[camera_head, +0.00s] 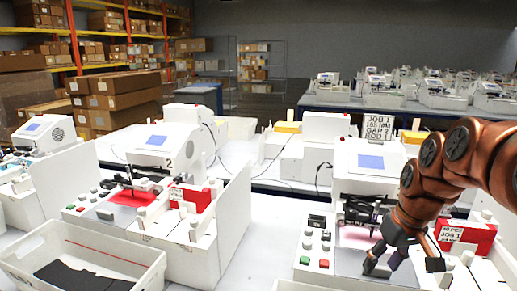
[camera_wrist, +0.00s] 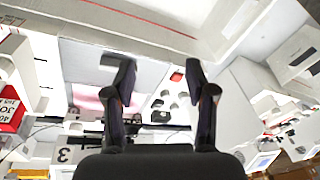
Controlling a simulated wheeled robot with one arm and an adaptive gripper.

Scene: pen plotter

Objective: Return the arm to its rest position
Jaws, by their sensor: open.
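My copper-coloured arm (camera_head: 430,185) reaches in from the right in the head view. My gripper (camera_head: 385,265) hangs low over the front of the right-hand plotter (camera_head: 365,180). In the wrist view my gripper (camera_wrist: 158,70) has its two dark fingers well apart, with nothing between them. Below the fingers are the plotter's grey bed (camera_wrist: 85,62), a pink patch (camera_wrist: 88,101) and a button panel (camera_wrist: 172,103). I cannot tell whether the fingers touch the bed.
A second plotter (camera_head: 155,155) with a red sheet stands left. A white bin (camera_head: 140,252) holding dark sheets is front left. A red-and-white card (camera_head: 465,236) stands beside my arm. A sign (camera_head: 384,128) stands behind the right plotter. Shelves with boxes (camera_head: 120,90) are far back.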

